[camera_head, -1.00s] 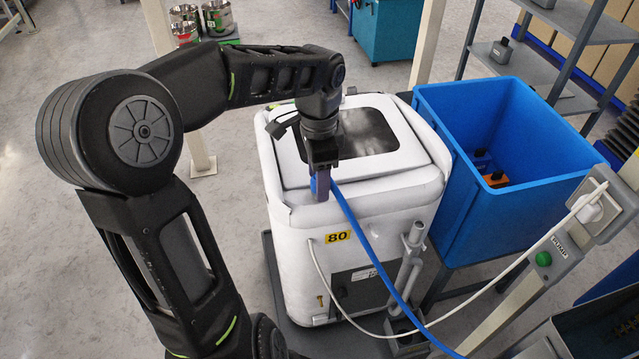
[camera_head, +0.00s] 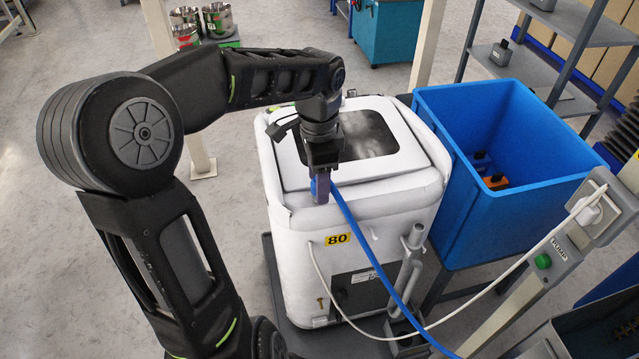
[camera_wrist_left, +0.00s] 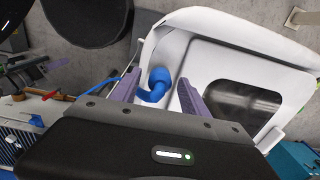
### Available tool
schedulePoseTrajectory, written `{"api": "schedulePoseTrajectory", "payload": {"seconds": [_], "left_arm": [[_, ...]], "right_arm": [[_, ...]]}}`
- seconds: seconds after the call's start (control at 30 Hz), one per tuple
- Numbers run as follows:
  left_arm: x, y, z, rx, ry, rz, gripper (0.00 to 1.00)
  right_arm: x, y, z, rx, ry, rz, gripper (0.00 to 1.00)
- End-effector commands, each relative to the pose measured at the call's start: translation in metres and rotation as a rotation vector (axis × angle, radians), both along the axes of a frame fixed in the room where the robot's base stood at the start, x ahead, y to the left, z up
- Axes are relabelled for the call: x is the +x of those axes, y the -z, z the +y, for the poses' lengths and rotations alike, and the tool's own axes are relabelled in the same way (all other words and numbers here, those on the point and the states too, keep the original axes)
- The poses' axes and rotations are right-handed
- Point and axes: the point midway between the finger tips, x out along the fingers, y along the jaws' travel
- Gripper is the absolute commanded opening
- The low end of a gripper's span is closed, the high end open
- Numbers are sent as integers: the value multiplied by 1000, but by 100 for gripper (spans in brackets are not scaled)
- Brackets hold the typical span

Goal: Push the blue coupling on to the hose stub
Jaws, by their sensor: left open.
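The blue coupling (camera_wrist_left: 160,77) shows in the left wrist view as a rounded blue end with a curved neck, at the white machine (camera_wrist_left: 180,52). My left gripper (camera_wrist_left: 159,84) is open, with its purple-grey fingers on either side of the coupling. In the head view my left gripper (camera_head: 321,187) points down at the front upper edge of the white machine (camera_head: 370,218). A little blue shows beside its fingers, and a blue hose (camera_head: 362,235) runs from there down to the right. I cannot make out the hose stub or whether the coupling sits on it. My right gripper is out of view.
A large blue bin (camera_head: 470,205) with small blue and orange items stands right of the machine. A grey post marked PUMP (camera_head: 548,258) carries a green button and a plugged-in white cable (camera_head: 490,292). A grey pipe (camera_head: 412,250) stands at the machine's front. Shelves (camera_head: 560,60) stand behind.

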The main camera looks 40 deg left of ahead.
Motion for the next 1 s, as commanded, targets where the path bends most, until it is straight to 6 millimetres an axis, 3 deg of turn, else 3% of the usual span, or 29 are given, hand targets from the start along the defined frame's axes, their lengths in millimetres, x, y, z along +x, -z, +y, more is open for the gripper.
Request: {"api": "schedulePoseTrajectory", "payload": {"seconds": [0.37, 1.0], "left_arm": [[0, 0, 0, 0, 0, 0, 51], [0, 0, 0, 0, 0, 0, 0]], "right_arm": [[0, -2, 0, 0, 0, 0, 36], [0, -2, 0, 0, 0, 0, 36]]}}
